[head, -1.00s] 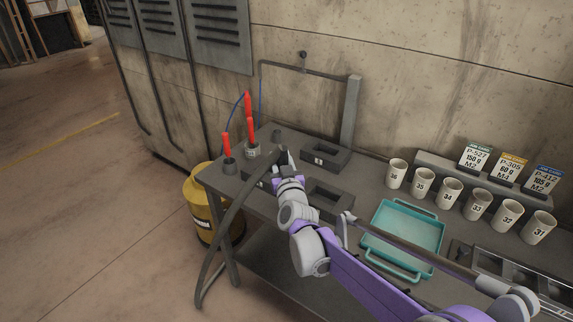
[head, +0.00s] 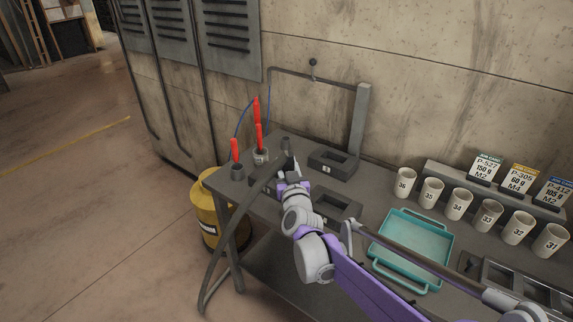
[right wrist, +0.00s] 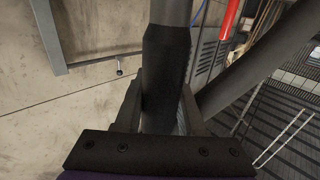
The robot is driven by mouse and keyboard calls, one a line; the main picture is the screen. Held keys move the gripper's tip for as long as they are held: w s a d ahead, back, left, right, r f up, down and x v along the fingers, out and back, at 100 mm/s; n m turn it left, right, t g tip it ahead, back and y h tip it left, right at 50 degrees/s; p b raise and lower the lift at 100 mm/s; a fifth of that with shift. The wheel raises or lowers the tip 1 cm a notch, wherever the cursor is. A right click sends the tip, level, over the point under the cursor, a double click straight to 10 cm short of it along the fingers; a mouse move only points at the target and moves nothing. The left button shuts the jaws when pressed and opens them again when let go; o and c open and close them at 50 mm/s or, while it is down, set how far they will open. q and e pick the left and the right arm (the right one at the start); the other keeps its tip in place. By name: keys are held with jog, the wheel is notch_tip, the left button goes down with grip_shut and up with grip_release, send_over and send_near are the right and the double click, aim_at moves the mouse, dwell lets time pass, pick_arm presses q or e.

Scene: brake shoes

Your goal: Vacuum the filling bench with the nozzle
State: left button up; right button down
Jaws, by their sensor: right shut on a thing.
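The filling bench (head: 382,196) is a dark grey table along the wall. My right gripper (head: 287,172) is over its left part, shut on the dark vacuum nozzle (head: 291,163). In the right wrist view the nozzle (right wrist: 166,75) stands between the fingers of my right gripper (right wrist: 163,118). A grey hose (head: 222,225) runs from the nozzle over the bench's left end and down towards the floor. The arm hides part of the bench, and I cannot tell whether the nozzle touches the top. My left gripper is not in view.
A teal tray (head: 446,236), several numbered cups (head: 459,204) and label cards (head: 485,168) occupy the right. Dark block moulds (head: 335,163), a post (head: 361,125) and red-handled tools (head: 258,137) stand at the back and left. A yellow canister (head: 208,222) is beside the bench.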

aim_at(287, 152)
dwell(0.5)
jog(key=shift+r+p, duration=1.15)
jog(key=shift+r, duration=2.35)
